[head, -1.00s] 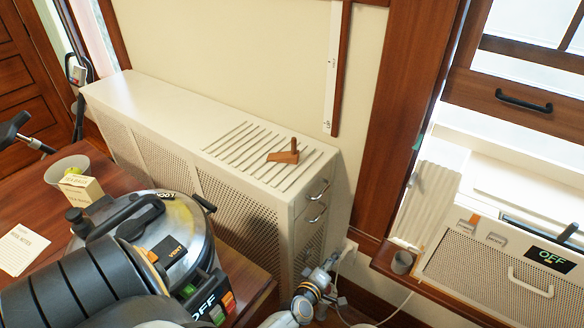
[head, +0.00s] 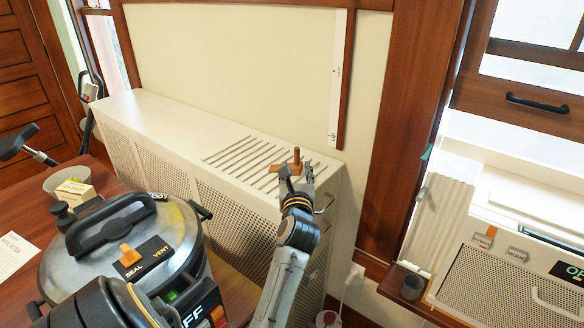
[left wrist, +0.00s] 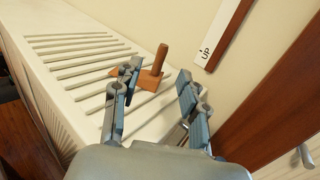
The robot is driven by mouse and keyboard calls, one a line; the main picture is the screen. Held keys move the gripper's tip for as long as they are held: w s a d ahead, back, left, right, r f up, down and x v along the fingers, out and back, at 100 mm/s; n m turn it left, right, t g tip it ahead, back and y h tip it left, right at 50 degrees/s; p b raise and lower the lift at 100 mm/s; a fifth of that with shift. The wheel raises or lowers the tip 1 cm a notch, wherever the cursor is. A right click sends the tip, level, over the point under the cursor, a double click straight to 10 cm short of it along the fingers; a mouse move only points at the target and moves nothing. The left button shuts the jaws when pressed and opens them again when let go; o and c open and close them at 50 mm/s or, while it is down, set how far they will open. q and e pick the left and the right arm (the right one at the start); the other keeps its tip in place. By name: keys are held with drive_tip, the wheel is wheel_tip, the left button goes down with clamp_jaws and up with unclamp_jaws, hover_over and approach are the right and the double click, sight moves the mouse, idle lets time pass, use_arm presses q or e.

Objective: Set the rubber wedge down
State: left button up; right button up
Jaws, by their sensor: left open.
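The rubber wedge, an orange-brown flat piece with an upright peg (head: 297,155), rests on the slatted right end of the white cabinet top (head: 190,117). In the left wrist view the wedge (left wrist: 159,62) shows between and just beyond my fingertips, its peg standing up. My left gripper (head: 296,180) is open at the wedge, at the cabinet's right end; it also shows in the left wrist view (left wrist: 163,82). One finger hides part of the wedge's flat body. I cannot tell whether a finger touches it. My right gripper is not in view.
A pressure cooker (head: 180,225) stands on the wooden table (head: 25,205) at left, with a bowl (head: 58,180) and a small box (head: 75,193) behind it. A perforated white unit (head: 480,280) is at right. The cabinet's left top is clear.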

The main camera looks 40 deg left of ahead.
sight(297, 152)
use_arm(q)
drive_tip(key=x, duration=0.5)
drive_tip(key=shift+p+x, duration=0.55)
drive_tip(key=shift+x, duration=2.1)
drive_tip(key=shift+w+d, duration=0.1)
drive_tip(key=shift+d, duration=0.15)
clamp_jaws()
